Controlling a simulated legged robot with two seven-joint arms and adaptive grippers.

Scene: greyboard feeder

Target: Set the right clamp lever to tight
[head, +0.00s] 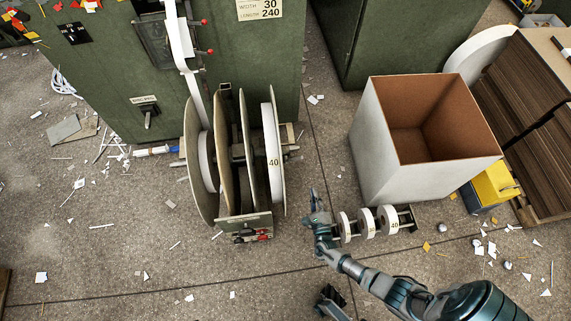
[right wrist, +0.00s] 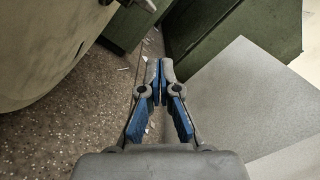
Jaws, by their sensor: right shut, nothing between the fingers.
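In the head view the reel stand (head: 229,224) has a front plate at its near end. Small red-tipped levers (head: 263,236) sit low on this plate, the clearest at its right side. They are too small for me to read their setting. My right gripper (head: 314,193) is right of the stand, apart from it and from the levers. It is shut and empty; in the right wrist view its blue-padded fingers (right wrist: 160,70) meet at the tips. No lever shows in the right wrist view. A dark part at the bottom edge of the head view may be my left gripper (head: 330,302).
A large white box (head: 378,165) with a brown inside stands right of my right gripper. A rack of small white rolls (head: 367,222) is beside my wrist. The green machine (head: 110,70) stands behind the reels. Paper scraps litter the floor; open floor lies before the stand.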

